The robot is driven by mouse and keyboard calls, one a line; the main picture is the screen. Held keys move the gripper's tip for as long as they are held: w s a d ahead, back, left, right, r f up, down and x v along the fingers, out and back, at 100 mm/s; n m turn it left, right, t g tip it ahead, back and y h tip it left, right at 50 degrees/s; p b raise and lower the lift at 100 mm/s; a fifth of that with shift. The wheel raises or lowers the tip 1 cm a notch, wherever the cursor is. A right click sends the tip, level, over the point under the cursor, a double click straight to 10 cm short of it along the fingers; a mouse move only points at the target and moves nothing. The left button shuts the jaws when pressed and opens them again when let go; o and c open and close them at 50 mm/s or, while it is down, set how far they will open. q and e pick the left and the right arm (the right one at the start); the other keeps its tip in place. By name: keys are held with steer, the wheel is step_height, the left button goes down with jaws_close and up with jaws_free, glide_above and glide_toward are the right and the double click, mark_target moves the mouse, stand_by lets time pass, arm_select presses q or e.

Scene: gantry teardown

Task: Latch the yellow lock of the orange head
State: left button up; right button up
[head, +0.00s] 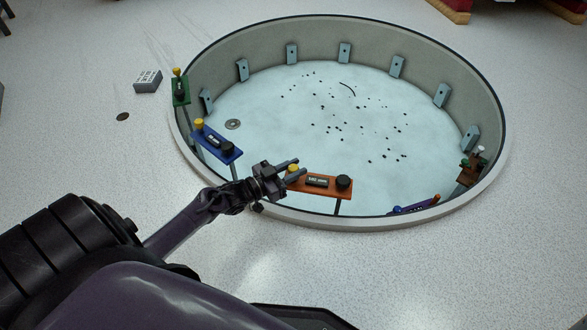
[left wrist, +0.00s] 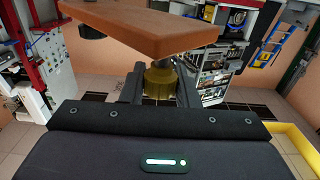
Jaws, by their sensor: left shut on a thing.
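The orange head (head: 327,190) sits at the near rim of the round pool, on a dark post. It carries a dark label plate and a black knob (head: 344,182) at its right end. Its yellow lock (head: 294,168) is at the left end, partly hidden by my left gripper (head: 288,172). In the left wrist view the orange head (left wrist: 145,30) crosses the top, and the yellow lock (left wrist: 159,82) lies between the two dark fingers. My left gripper (left wrist: 158,88) is shut on the yellow lock. My right gripper is not in view.
The blue head (head: 214,146) and green head (head: 181,92) stand at the pool's left rim. A purple-blue head (head: 416,206) and a brown one (head: 470,170) are at the right. A grey block (head: 148,81) lies on the floor. Dark bits lie scattered on the pool bottom.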

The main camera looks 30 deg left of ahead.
mark_target(289, 171)
arm_select(q)
steer(key=o, duration=1)
steer(key=shift+s+a+p, duration=0.15)
steer(key=shift+s+p, duration=0.15)
steer(key=p+v, duration=0.3)
steer(key=v, duration=0.3)
steer(key=shift+s+a+r, duration=0.1)
steer(key=shift+s, duration=0.1)
steer(key=shift+s+a+p, duration=0.15)
steer(key=shift+s+p, duration=0.15)
steer(key=shift+s, duration=0.05)
